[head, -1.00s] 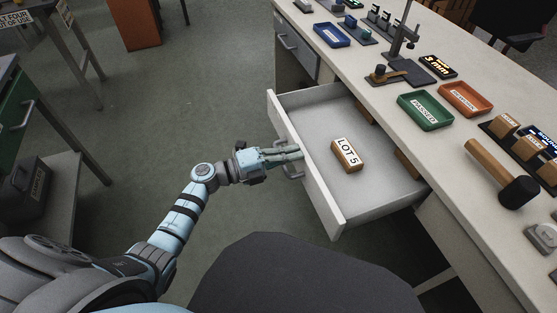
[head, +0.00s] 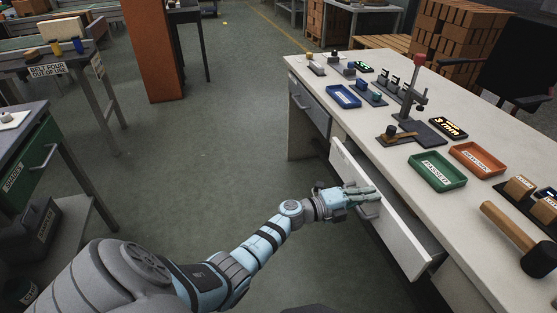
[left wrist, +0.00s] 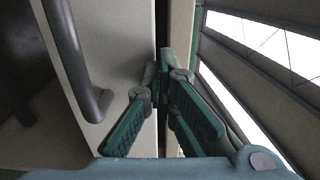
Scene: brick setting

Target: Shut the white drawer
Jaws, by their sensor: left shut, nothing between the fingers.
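The white drawer (head: 399,235) in the bench stands slightly open, its front panel still out from the bench and a narrow opening showing along its top and right end. My left gripper (head: 374,196) is at the upper part of the drawer front, by its handle. It is shut and empty. In the left wrist view the fingers (left wrist: 164,62) come together close to the white drawer front (left wrist: 112,50), with the grey handle (left wrist: 78,62) to the left. Whether they touch the panel is unclear. The drawer's inside is mostly hidden. My right gripper is not in view.
The bench top (head: 390,165) above holds a green tray (head: 438,172), an orange tray (head: 478,158), a blue tray (head: 343,96) and a mallet (head: 512,228). A closed grey drawer (head: 309,107) is farther along.

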